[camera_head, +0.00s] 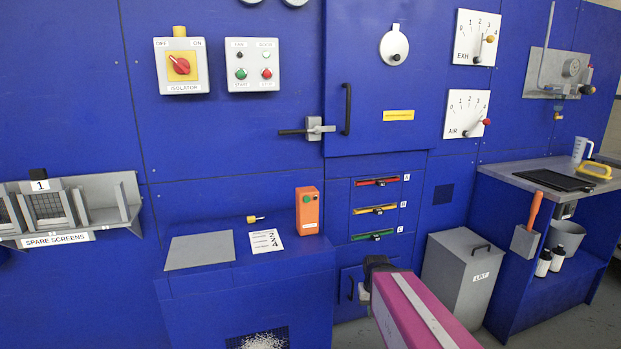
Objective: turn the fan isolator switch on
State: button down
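The fan isolator switch (180,66) is a light box high on the blue panel at the left, marked OFF at its upper left, ON at its upper right and ISOLATOR below. Its red knob sits on a yellow plate, and its grip looks slanted from upper left to lower right. A yellow piece stands on top of the box. My gripper (376,266) is a dark shape at the end of my pink arm, low in the middle, well below and right of the switch. Its fingers are not clear, and nothing is seen held.
A fan and dryer button box (252,65) is right of the isolator. A door with a lever latch (310,128) and black handle is at centre. A ledge below holds a grey plate (200,250) and an orange box (307,210). A grey bin (468,275) stands right of my arm.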

aim_at(181, 65)
jog(key=u, duration=1.35)
jog(key=k+l, duration=0.1)
jog(key=k, duration=0.4)
